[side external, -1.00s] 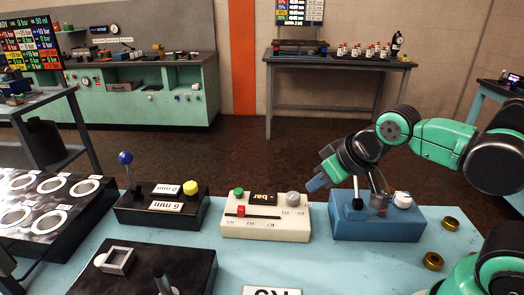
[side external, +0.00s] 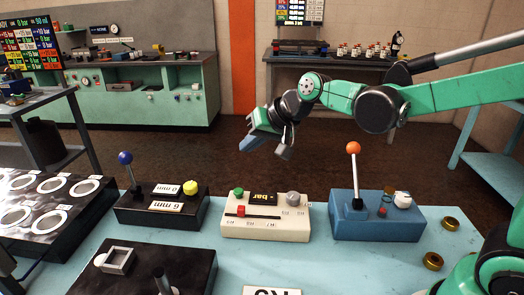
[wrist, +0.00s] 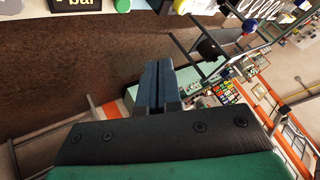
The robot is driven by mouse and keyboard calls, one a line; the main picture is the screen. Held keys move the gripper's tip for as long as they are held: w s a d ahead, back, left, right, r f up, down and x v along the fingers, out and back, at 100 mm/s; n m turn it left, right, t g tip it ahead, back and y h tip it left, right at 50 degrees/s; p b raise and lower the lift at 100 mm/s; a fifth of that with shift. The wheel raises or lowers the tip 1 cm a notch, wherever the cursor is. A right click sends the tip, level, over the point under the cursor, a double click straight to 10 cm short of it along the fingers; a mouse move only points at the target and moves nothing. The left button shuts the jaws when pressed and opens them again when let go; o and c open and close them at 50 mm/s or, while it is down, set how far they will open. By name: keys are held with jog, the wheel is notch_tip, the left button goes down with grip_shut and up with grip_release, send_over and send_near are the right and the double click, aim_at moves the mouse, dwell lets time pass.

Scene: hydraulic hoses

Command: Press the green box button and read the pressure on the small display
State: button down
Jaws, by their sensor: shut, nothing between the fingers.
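The green button (side external: 238,192) is a small round knob at the back left of a cream box (side external: 265,232) on the light blue table. The small display (side external: 264,198) beside it is black with yellow "bar" lettering, seen upside down; no number is readable. The display edge (wrist: 75,4) also shows at the top left of the wrist view. My gripper (side external: 247,146) is above and behind the cream box, apart from it, pointing down and left. In the wrist view my gripper's fingers (wrist: 158,84) are shut together with nothing between them.
A blue box (side external: 375,230) with an orange-knobbed lever (side external: 354,150) stands right of the cream box. A black box (side external: 160,207) with a blue-knobbed lever stands left. Brass rings (side external: 433,261) lie at the right.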

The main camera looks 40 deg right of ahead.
aim_at(241, 192)
jog(key=shift+w+a+f+m, duration=0.15)
jog(key=shift+w+m, duration=0.05)
jog(key=shift+w, duration=0.6)
jog(key=shift+w+a+f+m, duration=0.15)
jog(key=shift+w+m, duration=0.05)
jog(key=shift+w, duration=0.55)
jog(key=shift+f, duration=4.45)
jog(key=shift+f, duration=0.1)
jog(key=shift+f, duration=0.3)
jog(key=shift+f, duration=0.5)
jog(key=shift+r, duration=0.95)
